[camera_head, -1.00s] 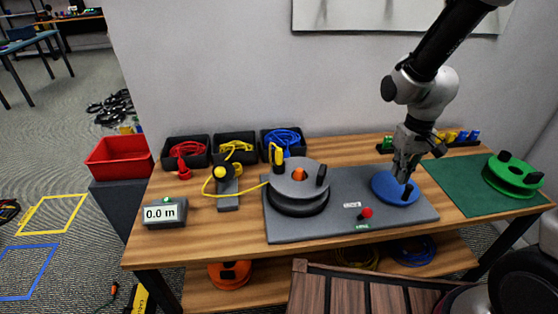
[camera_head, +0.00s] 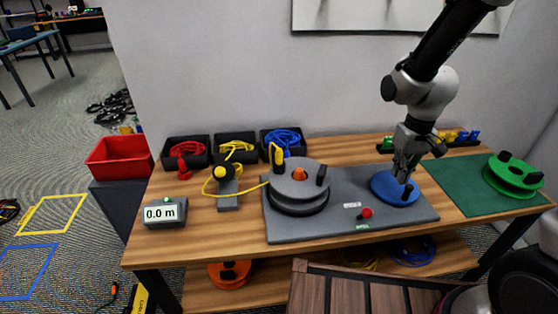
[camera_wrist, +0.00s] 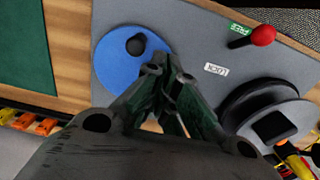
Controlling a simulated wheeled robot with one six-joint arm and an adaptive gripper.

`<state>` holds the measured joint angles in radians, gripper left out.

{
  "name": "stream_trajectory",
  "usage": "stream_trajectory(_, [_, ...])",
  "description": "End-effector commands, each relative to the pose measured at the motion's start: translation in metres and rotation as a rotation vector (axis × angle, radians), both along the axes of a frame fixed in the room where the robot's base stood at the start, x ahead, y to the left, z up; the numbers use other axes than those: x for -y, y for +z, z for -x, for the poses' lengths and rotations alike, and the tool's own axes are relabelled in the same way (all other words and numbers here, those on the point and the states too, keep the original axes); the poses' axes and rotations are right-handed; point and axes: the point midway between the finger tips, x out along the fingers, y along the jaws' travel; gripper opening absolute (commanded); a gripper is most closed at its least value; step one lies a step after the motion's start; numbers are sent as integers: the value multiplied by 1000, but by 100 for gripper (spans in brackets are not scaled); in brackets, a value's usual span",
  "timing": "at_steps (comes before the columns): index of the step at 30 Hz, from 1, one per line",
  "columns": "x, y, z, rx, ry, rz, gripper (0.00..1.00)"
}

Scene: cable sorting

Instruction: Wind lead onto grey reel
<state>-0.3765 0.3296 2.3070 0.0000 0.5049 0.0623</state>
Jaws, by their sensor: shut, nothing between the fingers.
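The grey reel (camera_head: 284,187) sits on the left part of the grey winding board (camera_head: 345,223), with an orange hub and a black post on top. A yellow lead (camera_head: 252,187) runs from the reel's left side past a grey guide stand (camera_head: 228,194), and a yellow plug end stands at the reel's back edge. The blue crank disc (camera_head: 382,188) with a black knob (camera_head: 408,189) is on the board's right part; it also shows in the wrist view (camera_wrist: 112,62). My gripper (camera_head: 400,177) points down over the disc beside the knob. It is shut and empty.
A meter (camera_head: 165,213) reading 0.0 m stands at the left. Black trays of red, yellow and blue leads line the back. A red-knobbed lever (camera_head: 366,213) is on the board. A green reel (camera_head: 513,175) rests on the green mat (camera_head: 455,188) at the right.

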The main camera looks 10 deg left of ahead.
Motion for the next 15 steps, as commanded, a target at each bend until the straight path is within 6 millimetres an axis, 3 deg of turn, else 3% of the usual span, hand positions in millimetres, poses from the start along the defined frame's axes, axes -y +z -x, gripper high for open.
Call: stream_trajectory(15, [0, -26, 0, -2, 0, 1, 0])
